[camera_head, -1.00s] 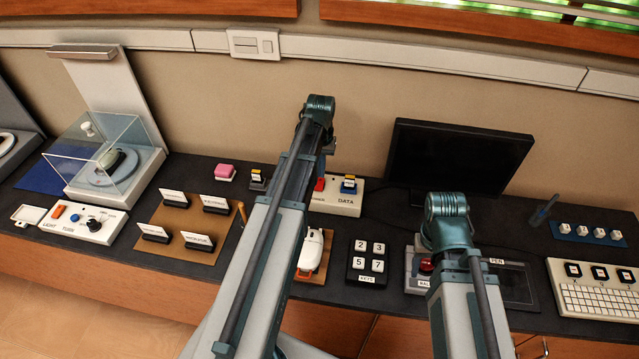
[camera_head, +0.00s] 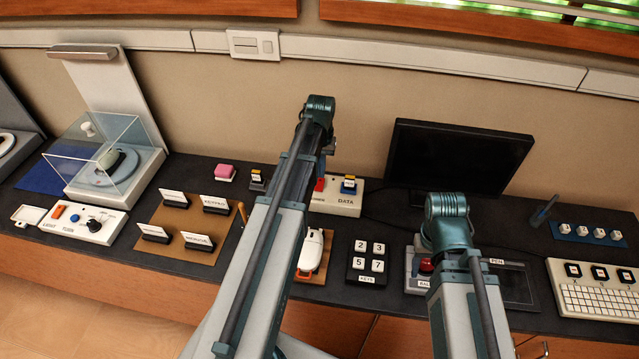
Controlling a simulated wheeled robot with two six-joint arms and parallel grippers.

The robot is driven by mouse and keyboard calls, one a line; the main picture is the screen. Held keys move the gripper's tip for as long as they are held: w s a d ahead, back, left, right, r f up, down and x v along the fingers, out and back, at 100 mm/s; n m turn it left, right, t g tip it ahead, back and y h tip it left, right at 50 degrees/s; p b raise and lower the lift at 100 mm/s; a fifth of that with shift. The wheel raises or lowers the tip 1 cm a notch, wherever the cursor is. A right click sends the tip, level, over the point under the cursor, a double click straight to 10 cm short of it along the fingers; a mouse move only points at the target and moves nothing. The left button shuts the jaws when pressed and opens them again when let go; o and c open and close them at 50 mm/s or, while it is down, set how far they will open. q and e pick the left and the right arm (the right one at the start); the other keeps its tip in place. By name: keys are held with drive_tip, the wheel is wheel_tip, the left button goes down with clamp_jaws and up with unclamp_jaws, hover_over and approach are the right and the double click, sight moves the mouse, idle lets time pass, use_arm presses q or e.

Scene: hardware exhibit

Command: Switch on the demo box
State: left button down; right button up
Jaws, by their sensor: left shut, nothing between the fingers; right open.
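I cannot tell for sure which unit is the demo box. A white control box (camera_head: 84,222) at the left front has an orange rocker, a blue button and a dark knob. Its end flap (camera_head: 29,214) lies out to the left.
A clear case (camera_head: 105,150) stands at the far left, behind the white control box. A brown board (camera_head: 185,228) with label stands lies right of it. A number keypad (camera_head: 368,262), a dark monitor (camera_head: 458,170) and a white keyboard (camera_head: 590,290) occupy the right.

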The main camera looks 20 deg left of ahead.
sight(321, 180)
use_arm(q)
drive_tip(key=shift+f+b, duration=0.9)
drive_tip(key=shift+f, duration=0.05)
use_arm(e)
drive_tip(key=shift+f, duration=0.95)
use_arm(q)
drive_tip(key=shift+r, duration=0.15)
use_arm(e)
drive_tip(key=shift+r, duration=0.1)
use_arm(q)
wheel_tip(321, 180, up, 7)
drive_tip(key=p, duration=0.7)
use_arm(e)
wheel_tip(321, 180, up, 7)
